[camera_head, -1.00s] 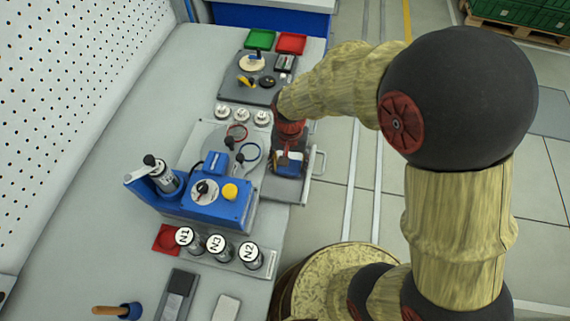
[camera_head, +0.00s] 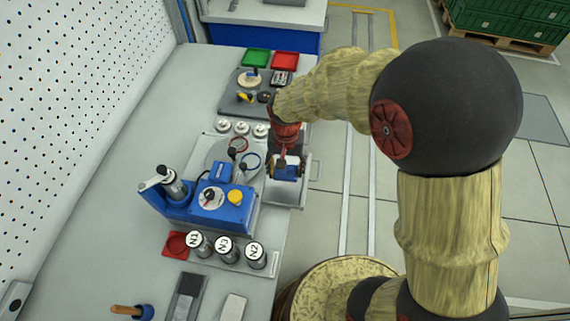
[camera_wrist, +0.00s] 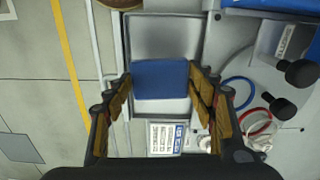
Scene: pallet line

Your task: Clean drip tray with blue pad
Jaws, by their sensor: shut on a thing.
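The drip tray (camera_wrist: 150,37) is a grey metal tray with a raised rim, set at the bench's right edge. It also shows in the head view (camera_head: 286,192). The blue pad (camera_wrist: 160,79) is a block held between the fingers of my gripper (camera_wrist: 160,82), over the tray. In the head view my gripper (camera_head: 287,165) is above the tray's far part, and the pad is partly hidden by the fingers. I cannot tell whether the pad touches the tray floor. A white label with print (camera_wrist: 166,138) lies at the tray's end in the wrist view.
A blue machine (camera_head: 222,205) with a yellow button stands left of the tray. Blue and red rings (camera_head: 250,162) with black knobs are close beside it. White-topped canisters (camera_head: 226,248) stand in front, and a grey tool board (camera_head: 250,92) lies behind.

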